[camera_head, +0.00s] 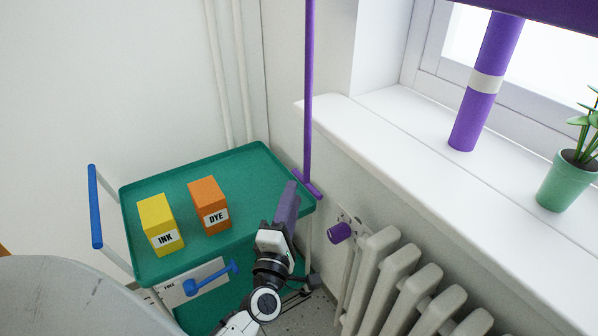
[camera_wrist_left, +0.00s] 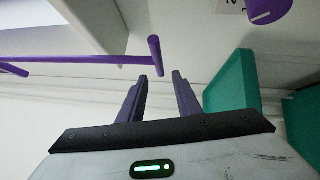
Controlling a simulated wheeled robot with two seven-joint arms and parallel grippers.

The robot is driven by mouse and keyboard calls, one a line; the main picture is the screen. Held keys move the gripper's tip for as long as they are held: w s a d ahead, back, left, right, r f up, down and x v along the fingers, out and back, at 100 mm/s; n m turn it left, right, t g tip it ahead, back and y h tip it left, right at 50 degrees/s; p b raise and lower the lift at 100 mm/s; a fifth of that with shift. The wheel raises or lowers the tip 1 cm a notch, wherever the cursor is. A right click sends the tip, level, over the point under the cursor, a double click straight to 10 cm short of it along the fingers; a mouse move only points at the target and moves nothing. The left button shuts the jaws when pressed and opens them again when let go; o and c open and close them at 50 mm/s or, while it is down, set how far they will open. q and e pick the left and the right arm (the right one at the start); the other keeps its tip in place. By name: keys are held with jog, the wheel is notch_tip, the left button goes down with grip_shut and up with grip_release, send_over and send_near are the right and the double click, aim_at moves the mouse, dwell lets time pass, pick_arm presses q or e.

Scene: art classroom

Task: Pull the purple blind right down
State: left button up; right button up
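The purple blind (camera_head: 550,10) shows only as its lower edge across the top right of the window. A thin purple pull rod (camera_head: 308,90) hangs left of the sill and ends in a short crossbar handle (camera_head: 308,185). In the left wrist view this handle (camera_wrist_left: 156,56) lies just beyond my fingertips, with the rod (camera_wrist_left: 90,60) running off to the left. My left gripper (camera_head: 290,190) is just below and left of the handle in the head view. Its fingers (camera_wrist_left: 160,78) are apart with nothing between them. My right gripper is not in view.
A green trolley (camera_head: 265,160) with a yellow ink box (camera_head: 158,222) and an orange dye box (camera_head: 208,205) stands beside my left arm. A radiator (camera_head: 400,280) with a purple knob (camera_head: 340,232) is at right. The sill (camera_head: 420,160) bears a purple tube (camera_head: 475,115) and potted plant (camera_head: 565,182).

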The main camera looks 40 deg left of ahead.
aim_at(299, 173)
pick_arm(q)
jog(key=x, duration=0.7)
jog(key=shift+w+a+r, duration=0.1)
jog(key=shift+w, duration=0.2)
grip_shut()
